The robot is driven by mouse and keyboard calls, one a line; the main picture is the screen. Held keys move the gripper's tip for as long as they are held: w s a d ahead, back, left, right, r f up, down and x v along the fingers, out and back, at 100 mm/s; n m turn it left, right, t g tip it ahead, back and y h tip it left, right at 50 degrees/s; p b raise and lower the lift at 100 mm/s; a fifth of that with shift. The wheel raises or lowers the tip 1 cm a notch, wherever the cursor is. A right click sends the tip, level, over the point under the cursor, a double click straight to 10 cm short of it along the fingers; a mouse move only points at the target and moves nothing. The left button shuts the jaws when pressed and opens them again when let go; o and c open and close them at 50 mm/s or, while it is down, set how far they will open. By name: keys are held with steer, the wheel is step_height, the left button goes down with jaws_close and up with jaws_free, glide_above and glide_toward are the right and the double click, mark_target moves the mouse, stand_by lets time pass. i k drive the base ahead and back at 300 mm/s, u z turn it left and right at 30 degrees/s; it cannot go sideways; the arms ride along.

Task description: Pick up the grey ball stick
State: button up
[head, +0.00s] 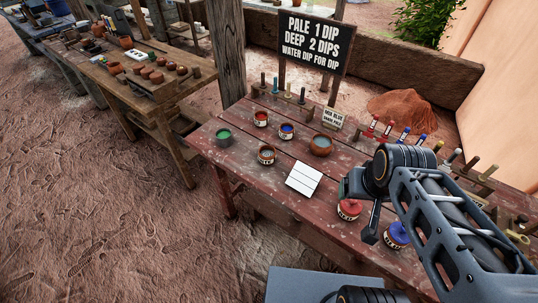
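I cannot tell for certain which stick is the grey ball stick. A stick with a pale grey tip (454,156) stands in the row along the back right of the red table (245,165), beyond my arm. Several thin sticks (288,90) also stand at the back left, too small to make out ball ends. My gripper (371,226) hangs over the table's front right, by a red-topped pot (349,209), well apart from the sticks. Its fingers are seen from the side and partly hidden, so their opening is unclear. My arm covers part of the table's right side.
Pots of green (223,136), red (261,118) and blue (286,130) stand on the left half, with a brown bowl (321,145) and white tile (304,179). A blue-topped pot (397,235) is beside my arm. A black sign (312,44) rises behind.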

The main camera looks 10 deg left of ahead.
mark_target(302, 102)
steer(key=u, duration=2.35)
steer(key=i, duration=1.8)
steer(key=z, duration=3.05)
steer(key=i, duration=0.5)
steer(key=u, duration=0.1)
